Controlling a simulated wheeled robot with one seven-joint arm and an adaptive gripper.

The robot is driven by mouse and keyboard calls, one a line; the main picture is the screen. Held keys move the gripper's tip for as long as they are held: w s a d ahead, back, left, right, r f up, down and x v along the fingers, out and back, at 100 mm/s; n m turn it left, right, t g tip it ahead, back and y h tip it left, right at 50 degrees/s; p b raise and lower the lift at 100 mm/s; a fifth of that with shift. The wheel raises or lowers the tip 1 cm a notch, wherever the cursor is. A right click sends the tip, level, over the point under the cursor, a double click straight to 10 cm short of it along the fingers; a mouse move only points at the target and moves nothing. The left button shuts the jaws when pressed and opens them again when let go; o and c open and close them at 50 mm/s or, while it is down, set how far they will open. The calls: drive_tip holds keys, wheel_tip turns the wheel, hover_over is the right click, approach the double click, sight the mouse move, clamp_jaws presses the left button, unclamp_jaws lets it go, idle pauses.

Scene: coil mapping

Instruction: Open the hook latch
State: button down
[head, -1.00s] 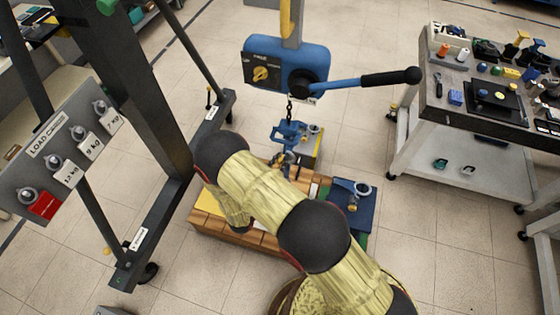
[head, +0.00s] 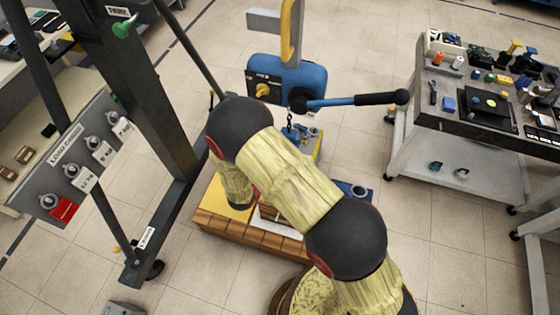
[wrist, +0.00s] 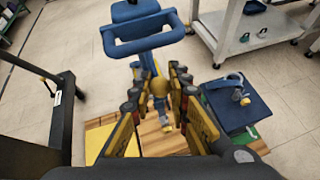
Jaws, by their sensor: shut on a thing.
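My gripper (wrist: 158,76) is shut on this part; the exact contact is partly hidden by the finger pads. In the head view, the chain (head: 290,121) hangs from the blue hoist (head: 308,78) to the blue hook piece (head: 290,135). My arm hides the gripper and most of the hook there.
A wooden pallet (head: 215,225) lies below, with a blue block (wrist: 232,102) bearing a ring to the right. The hoist's black-handled lever (head: 380,98) sticks out right. A tool cart (head: 470,105) is at right.

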drive_tip(key=shift+w+r+p, duration=0.15)
drive_tip(key=shift+r+p, duration=0.5)
drive_tip(key=shift+r, duration=0.05)
drive_tip(key=shift+w+d+r+g+y+p, duration=0.1)
drive_tip(key=shift+r+g+y+p, duration=0.25)
drive_tip(key=shift+g+p, duration=0.35)
drive_tip(key=shift+g+y+p, duration=0.25)
drive_tip(key=shift+g+p, duration=0.2)
drive_tip(key=shift+g, duration=0.05)
drive_tip(key=c, duration=1.7)
unclamp_jaws()
drive_tip(key=shift+f, duration=0.1)
drive_tip(key=v, duration=1.2)
drive_tip(key=shift+w, duration=0.1)
